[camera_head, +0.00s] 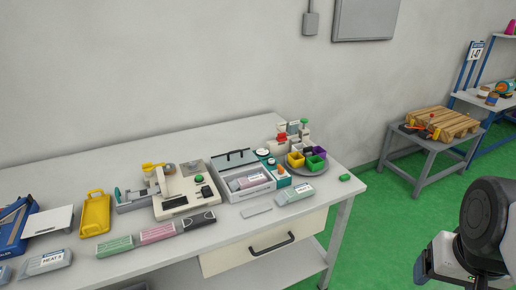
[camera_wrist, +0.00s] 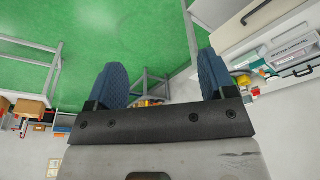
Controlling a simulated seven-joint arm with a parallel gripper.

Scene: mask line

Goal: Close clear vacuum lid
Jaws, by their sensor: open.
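The vacuum box (camera_head: 231,195) is a light grey tray near the right part of the long bench. The lid's exact angle is hard to tell. My gripper (camera_wrist: 160,78) shows two blue fingers spread apart with nothing between them. In the head view my arm is at the lower right, off the bench and well away from the box; the fingertips are not clear there.
Coloured bins (camera_head: 296,160) on a round plate stand right of the box. A beige machine (camera_head: 172,205) is at its left. Packs (camera_head: 294,194) lie in front. A drawer handle (camera_head: 271,245) sticks out below. Green floor (camera_head: 370,235) is free between bench and arm.

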